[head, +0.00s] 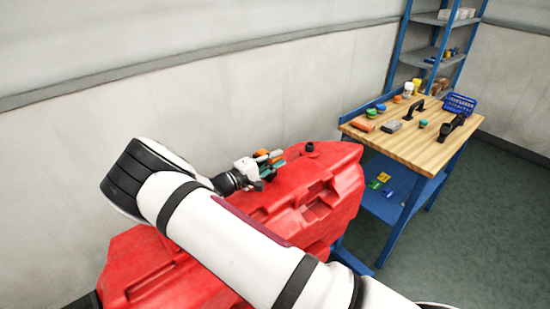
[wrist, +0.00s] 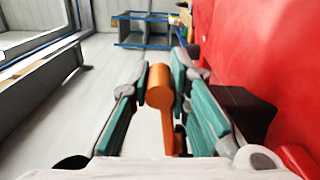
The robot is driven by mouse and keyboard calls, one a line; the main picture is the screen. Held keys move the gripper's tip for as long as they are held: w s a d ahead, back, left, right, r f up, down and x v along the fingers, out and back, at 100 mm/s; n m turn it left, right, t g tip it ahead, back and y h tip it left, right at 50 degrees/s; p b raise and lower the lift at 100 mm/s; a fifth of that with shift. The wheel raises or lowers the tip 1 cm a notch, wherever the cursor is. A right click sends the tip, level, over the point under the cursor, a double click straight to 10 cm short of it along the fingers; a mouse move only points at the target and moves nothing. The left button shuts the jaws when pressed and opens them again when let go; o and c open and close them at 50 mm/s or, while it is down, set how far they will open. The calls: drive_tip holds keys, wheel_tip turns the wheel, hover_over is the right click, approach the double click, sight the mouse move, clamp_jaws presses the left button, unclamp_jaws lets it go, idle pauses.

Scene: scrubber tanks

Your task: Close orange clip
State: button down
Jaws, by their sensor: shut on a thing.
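The orange clip (wrist: 160,92) shows in the wrist view as a rounded orange head with a thin stem below it. It lies between the two teal-padded fingers of my gripper (wrist: 161,72), which are shut on it. In the head view my gripper (head: 270,162) is above the back edge of the red tank (head: 320,190), and a bit of orange shows at its fingers. The red tank also fills the right of the wrist view (wrist: 250,50). The clip's lower end and its fastening are hidden.
A dark block (wrist: 252,108) sits beside the right finger, against the tank. A black cap (head: 309,147) stands on the tank. A wooden workbench (head: 410,150) with several small items is at the right, before a blue shelf rack (head: 438,50). The wall is close behind the tank.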

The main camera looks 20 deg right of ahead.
drive_tip(key=shift+a, duration=0.1)
drive_tip(key=c, duration=1.5)
unclamp_jaws()
drive_tip(key=shift+s+f, duration=0.1)
